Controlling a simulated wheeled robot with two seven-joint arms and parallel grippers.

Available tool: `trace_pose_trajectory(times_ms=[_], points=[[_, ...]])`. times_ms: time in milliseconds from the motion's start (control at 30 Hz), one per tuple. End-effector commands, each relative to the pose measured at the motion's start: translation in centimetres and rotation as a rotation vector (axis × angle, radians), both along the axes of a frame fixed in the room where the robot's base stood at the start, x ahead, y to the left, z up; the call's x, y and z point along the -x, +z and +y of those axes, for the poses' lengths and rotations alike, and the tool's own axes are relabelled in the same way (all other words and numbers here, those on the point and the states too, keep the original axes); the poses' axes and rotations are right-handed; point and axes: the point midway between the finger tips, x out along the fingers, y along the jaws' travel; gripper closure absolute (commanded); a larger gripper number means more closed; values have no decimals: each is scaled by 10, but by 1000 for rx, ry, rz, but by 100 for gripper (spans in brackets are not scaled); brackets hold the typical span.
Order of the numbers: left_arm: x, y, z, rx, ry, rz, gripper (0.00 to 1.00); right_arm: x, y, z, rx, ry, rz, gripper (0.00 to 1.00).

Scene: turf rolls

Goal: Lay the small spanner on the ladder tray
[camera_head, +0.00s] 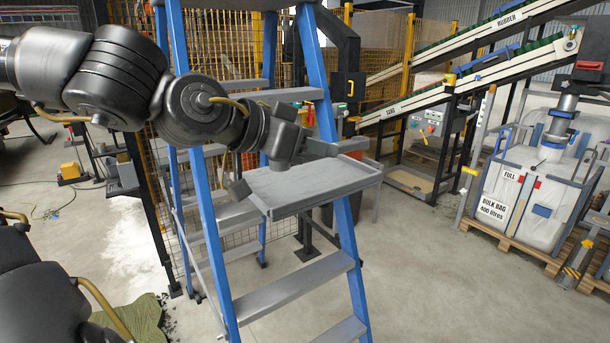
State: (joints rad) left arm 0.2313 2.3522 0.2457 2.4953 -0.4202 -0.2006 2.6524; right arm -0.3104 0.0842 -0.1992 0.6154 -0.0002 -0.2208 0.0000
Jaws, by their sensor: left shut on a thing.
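The ladder tray (312,187) is a grey, shallow, rimmed shelf on the blue-sided stepladder (205,220). Its visible surface looks bare. My left arm comes in from the left, and my left gripper (328,148) is just above the tray's far edge. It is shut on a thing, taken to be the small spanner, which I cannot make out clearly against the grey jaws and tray. I cannot tell whether it touches the tray. Dark links at the lower left belong to my other arm; my right gripper is out of view.
The ladder's blue rails stand close on both sides of the tray, with grey steps (295,287) below. Yellow mesh fencing (235,50) and conveyors (470,75) are behind. A white bulk bag (525,190) stands on a pallet at right. Concrete floor is open between.

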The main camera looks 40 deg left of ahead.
Motion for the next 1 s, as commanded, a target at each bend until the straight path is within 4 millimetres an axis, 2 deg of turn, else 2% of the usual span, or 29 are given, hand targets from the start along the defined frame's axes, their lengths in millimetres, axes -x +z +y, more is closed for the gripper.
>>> trace_pose_trajectory(times_ms=[33, 367, 400, 433, 600, 900, 1000], points=[[-8, 4, 9, 13, 1, 8, 99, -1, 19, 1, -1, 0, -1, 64], [-43, -19, 53, 12, 3, 8, 99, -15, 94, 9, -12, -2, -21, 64], [-47, -37, 59, 12, 5, 9, 99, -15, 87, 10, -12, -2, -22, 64], [-51, -45, 63, 11, 5, 8, 99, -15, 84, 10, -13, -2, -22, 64], [-64, -70, 79, 6, 4, 3, 99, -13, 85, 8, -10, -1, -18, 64], [-70, -80, 86, 1, 0, 0, 99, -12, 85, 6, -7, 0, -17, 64], [-74, -90, 92, 3, 3, 4, 99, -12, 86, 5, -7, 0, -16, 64]])
